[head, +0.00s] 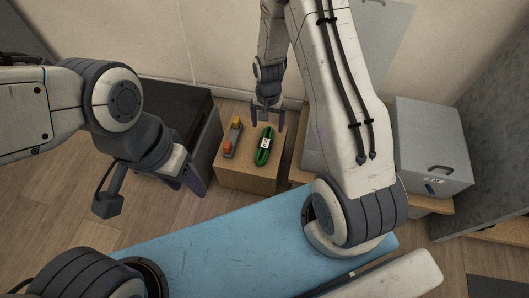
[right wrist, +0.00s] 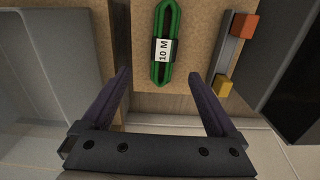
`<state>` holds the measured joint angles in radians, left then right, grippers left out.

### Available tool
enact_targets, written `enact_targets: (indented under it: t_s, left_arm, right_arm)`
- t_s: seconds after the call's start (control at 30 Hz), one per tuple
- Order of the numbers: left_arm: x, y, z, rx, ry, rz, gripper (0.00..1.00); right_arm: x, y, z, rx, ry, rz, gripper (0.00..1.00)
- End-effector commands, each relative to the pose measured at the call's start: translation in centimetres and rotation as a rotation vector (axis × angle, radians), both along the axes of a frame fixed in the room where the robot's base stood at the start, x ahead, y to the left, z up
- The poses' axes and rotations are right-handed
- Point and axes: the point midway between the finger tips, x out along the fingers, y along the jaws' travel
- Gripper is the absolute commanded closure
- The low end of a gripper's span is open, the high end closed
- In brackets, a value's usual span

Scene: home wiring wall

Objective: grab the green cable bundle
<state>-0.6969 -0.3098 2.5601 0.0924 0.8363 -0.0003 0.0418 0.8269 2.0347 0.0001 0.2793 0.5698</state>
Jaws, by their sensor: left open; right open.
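The green cable bundle (head: 265,148) is a long narrow coil with a dark band and a white label. It lies on top of a small wooden box (head: 250,178). My right gripper (head: 267,118) is open and empty beside the bundle's wall-side end. In the right wrist view its fingers (right wrist: 163,82) are spread, with the bundle beyond the tips and roughly centred between them. My left gripper (head: 197,188) is open and empty, left of the wooden box and apart from the bundle.
A grey bar with orange and yellow ends (head: 232,138) lies left of the bundle on the same box. A dark cabinet (head: 180,110) stands to the left. A grey metal box (head: 430,145) stands at right. A blue surface (head: 240,250) spans the foreground.

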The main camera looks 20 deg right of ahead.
Motion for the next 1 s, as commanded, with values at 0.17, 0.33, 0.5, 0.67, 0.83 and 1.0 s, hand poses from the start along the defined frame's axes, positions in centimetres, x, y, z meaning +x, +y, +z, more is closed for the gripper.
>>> enact_targets:
  t_s: [0.17, 0.33, 0.5, 0.67, 0.83, 1.0]
  left_arm:
    - [0.0, 0.0, -1.4, -0.001, -0.001, 0.000, 0.50]
    - [0.0, 0.0, -2.9, -0.001, -0.001, 0.000, 0.50]
    - [0.0, 0.0, -3.4, -0.001, -0.001, 0.000, 0.50]
    - [0.0, 0.0, -5.1, -0.001, -0.001, 0.000, 0.50]
    - [0.0, 0.0, -7.1, 0.000, 0.000, 0.000, 0.50]
    - [0.0, 0.0, -7.2, 0.000, 0.000, 0.000, 0.50]
  right_arm:
    - [0.0, -0.1, -2.4, 0.000, 0.002, -0.007, 0.06]
    - [0.0, 0.0, -5.1, 0.000, 0.001, -0.005, 0.06]
    - [0.0, 0.1, -6.0, 0.000, 0.000, -0.004, 0.06]
    - [-0.3, 0.7, -7.8, 0.000, 0.001, -0.002, 0.06]
    - [-0.5, 1.1, -10.3, 0.000, 0.002, -0.005, 0.06]
    - [-0.4, 1.1, -10.8, 0.000, 0.000, -0.004, 0.06]
